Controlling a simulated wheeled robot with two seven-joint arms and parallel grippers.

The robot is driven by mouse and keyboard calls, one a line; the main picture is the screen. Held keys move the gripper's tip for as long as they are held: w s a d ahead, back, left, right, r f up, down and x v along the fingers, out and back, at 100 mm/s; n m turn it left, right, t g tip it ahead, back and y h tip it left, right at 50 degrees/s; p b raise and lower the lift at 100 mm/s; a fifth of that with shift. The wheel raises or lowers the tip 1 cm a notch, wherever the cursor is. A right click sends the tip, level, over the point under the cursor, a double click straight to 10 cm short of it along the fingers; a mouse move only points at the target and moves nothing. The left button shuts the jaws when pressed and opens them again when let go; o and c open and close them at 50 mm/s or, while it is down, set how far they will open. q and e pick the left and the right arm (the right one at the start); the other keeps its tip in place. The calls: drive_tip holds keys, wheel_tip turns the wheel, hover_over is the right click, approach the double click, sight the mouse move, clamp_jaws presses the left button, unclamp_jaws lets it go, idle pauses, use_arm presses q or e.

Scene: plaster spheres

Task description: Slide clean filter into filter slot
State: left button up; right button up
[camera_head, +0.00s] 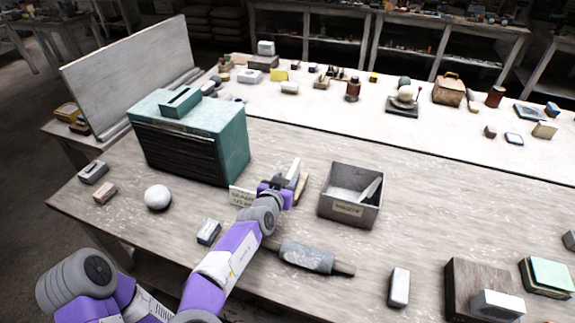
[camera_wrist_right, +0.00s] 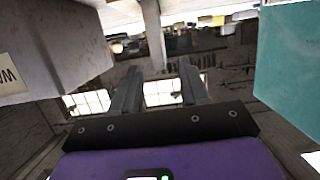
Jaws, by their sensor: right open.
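A teal cabinet (camera_head: 225,145) with a dark slatted front stands at the back left of the bench. A raised piece on its top has a dark narrow slot (camera_head: 181,97); I cannot tell if anything is in it. My right gripper (camera_head: 285,182) is low over the bench, right of the cabinet and left of the grey bin. My left gripper is not in view.
A grey labelled bin (camera_head: 340,213) holds a pale flat piece (camera_head: 370,189). A lettered card (camera_head: 241,196) stands behind my right wrist. A white ball (camera_head: 158,197), a small block (camera_head: 208,232) and a grey roller (camera_head: 307,257) lie nearby. The bench right of the bin is mostly clear.

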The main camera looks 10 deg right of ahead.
sight(293, 171)
drive_tip(key=shift+w+d+f, duration=0.2)
drive_tip(key=shift+w+d, duration=0.05)
drive_tip(key=shift+w, duration=0.2)
drive_tip(key=shift+w+d+f+b, duration=0.2)
drive_tip(key=shift+w+d+b, duration=0.15)
drive_tip(key=shift+w+d, duration=0.15)
drive_tip(key=b+x, duration=0.1)
drive_tip(key=x, duration=0.3)
drive_tip(key=shift+w+d+f, duration=0.1)
drive_tip(key=shift+w+d, duration=0.05)
drive_tip(key=shift+w, duration=0.15)
clamp_jaws()
